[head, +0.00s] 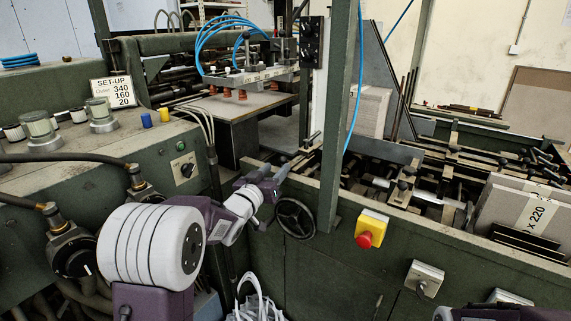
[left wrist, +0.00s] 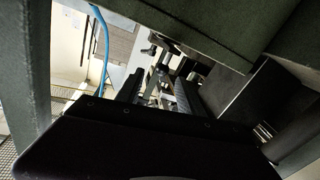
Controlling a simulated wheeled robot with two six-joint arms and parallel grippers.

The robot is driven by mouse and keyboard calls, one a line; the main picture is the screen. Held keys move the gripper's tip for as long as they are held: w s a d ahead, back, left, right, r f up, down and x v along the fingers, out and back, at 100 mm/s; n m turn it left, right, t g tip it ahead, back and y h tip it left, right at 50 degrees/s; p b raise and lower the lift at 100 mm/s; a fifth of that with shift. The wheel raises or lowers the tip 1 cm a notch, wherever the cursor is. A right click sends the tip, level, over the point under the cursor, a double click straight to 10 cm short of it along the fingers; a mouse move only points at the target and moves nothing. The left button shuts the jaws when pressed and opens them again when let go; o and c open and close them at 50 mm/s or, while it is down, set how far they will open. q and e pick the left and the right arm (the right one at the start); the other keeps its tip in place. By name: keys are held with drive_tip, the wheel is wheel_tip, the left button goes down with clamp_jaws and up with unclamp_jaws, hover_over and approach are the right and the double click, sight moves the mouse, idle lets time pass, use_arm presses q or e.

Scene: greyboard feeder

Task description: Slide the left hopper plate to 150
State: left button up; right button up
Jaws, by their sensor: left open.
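My left gripper (head: 284,172) is open at the machine's green front rail, left of the green upright post. In the left wrist view its two dark fingers (left wrist: 158,92) stand apart, with small metal fittings visible beyond and between them; I cannot tell whether they touch anything. A grey upright metal plate (head: 376,58) stands in the hopper behind the post, beside a pale board stack (head: 370,110). I cannot tell for sure which part is the left hopper plate, and no scale reading is legible. My right gripper is not in view; only part of my right arm shows at bottom right.
A green post (head: 338,110) rises just right of the left gripper. A black handwheel (head: 296,217) and a red stop button (head: 366,240) are on the front. A set-up sign (head: 113,91) reads 340, 160, 20. Boards marked "x 220" (head: 520,212) stand at right.

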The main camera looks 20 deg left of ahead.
sight(281, 162)
use_arm(q)
drive_tip(key=w, duration=0.6)
drive_tip(key=shift+w+d+f, duration=0.1)
drive_tip(key=shift+d, duration=0.1)
drive_tip(key=shift+w+d, duration=0.2)
drive_tip(key=shift+w, duration=0.1)
drive_tip(key=shift+a, duration=0.1)
clamp_jaws()
idle(0.7)
